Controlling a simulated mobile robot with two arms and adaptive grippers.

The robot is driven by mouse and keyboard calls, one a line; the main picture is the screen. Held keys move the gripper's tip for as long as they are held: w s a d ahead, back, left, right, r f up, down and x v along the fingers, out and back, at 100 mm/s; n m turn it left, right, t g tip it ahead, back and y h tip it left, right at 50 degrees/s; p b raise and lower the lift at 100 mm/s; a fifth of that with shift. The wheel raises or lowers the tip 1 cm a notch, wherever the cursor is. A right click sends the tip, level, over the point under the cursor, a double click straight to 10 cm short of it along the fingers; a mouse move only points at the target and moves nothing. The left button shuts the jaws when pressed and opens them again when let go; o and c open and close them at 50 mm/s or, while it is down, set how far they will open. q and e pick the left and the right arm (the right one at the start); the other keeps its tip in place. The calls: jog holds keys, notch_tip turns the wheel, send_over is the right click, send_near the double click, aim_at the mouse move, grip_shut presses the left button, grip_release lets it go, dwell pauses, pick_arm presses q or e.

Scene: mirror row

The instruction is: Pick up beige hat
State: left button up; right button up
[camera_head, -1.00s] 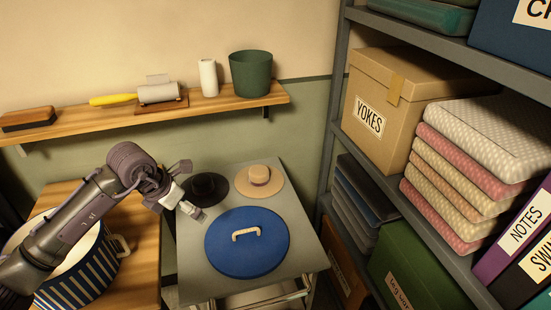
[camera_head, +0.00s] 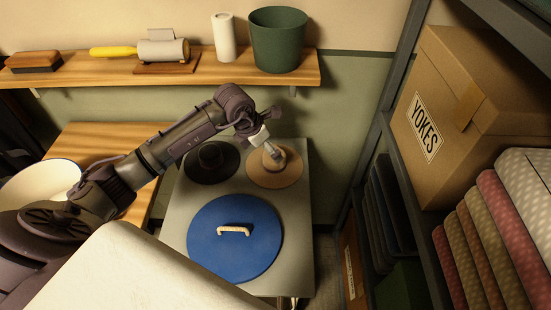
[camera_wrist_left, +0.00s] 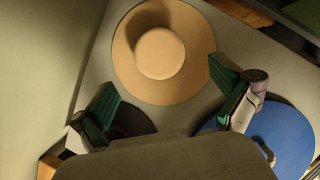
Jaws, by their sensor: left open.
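The beige hat (camera_head: 285,176) lies brim down at the back right of a grey table (camera_head: 186,216), its round crown facing up. In the left wrist view the beige hat (camera_wrist_left: 164,53) shows whole, beyond the fingertips. My left gripper (camera_head: 268,142) is over the hat in the head view and covers part of its crown and brim. In the left wrist view my left gripper (camera_wrist_left: 170,98) has its two green-padded fingers wide apart, with nothing between them. My right gripper is not in view.
A blue lid (camera_head: 206,245) with a pale handle lies in front. A shelf with a green pot (camera_head: 278,42) hangs behind. A rack with a cardboard box (camera_head: 447,68) stands right.

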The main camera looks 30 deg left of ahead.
pick_arm(q)
jog(key=p+x, duration=0.1)
jog(key=x, duration=0.2)
jog(key=shift+w+d+f, duration=0.1)
jog(key=shift+w, duration=0.05)
jog(key=p+x, duration=0.1)
jog(key=x, duration=0.2)
jog(key=shift+w+f, duration=0.15)
jog(key=shift+f, duration=0.1)
jog(key=shift+w+f, duration=0.1)
jog(key=shift+f, duration=0.15)
jog(key=c, duration=1.2)
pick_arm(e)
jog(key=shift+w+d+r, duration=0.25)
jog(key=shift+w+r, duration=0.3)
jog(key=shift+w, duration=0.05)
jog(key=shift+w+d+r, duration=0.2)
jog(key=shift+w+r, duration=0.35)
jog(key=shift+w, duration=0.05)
pick_arm(q)
jog(key=shift+r, duration=0.1)
